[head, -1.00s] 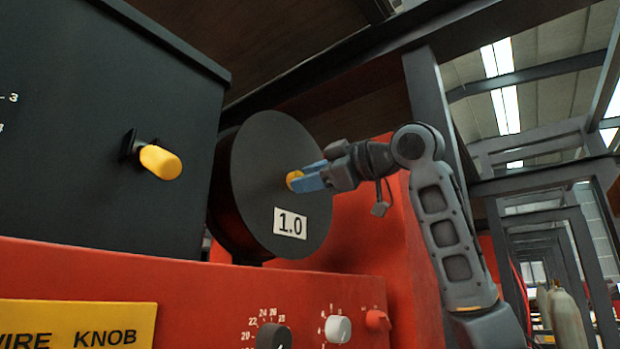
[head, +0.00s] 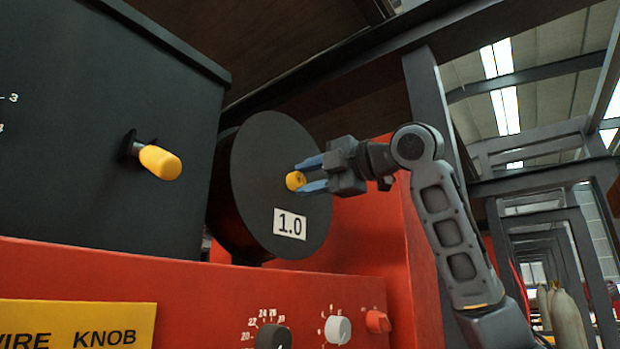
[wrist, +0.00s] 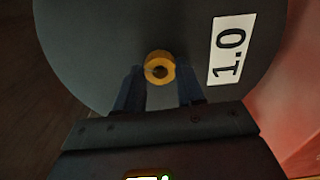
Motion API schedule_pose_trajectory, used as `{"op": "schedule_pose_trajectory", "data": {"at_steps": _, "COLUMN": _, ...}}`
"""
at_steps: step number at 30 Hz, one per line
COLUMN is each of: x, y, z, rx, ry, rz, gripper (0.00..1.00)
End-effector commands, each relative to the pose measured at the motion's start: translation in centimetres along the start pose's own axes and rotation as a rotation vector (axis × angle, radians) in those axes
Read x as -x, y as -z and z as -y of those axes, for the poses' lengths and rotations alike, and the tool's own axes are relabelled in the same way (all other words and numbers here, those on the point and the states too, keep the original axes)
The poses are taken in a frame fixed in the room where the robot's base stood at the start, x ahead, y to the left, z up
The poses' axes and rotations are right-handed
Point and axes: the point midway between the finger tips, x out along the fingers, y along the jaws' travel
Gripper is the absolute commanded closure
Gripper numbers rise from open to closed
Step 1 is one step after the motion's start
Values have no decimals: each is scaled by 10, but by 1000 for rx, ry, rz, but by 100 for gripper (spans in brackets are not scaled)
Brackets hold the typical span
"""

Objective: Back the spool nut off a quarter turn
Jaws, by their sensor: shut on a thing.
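The spool nut (head: 295,181) is a small yellow knob at the middle of the dark round spool face (head: 260,205). In the wrist view the nut (wrist: 160,68) shows as a yellow ring with a dark centre. My gripper (head: 306,174) comes in from the right, its blue fingers one above and one below the nut. It is shut on the nut. In the wrist view the fingers of my gripper (wrist: 160,80) stand left and right of the nut; their exact contact is hard to see.
A white label reading 1.0 (head: 290,223) is on the spool face. A yellow-tipped lever (head: 160,162) sticks out of the black box at left. A red panel (head: 230,300) with dials lies below. A grey post (head: 440,110) stands behind my arm.

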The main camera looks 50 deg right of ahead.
Motion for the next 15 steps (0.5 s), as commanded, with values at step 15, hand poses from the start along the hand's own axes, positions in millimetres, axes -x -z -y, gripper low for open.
{"op": "schedule_pose_trajectory", "data": {"at_steps": 15, "x": 0, "y": 1, "z": 2, "rx": 56, "ry": 4, "rz": -2, "gripper": 92}}
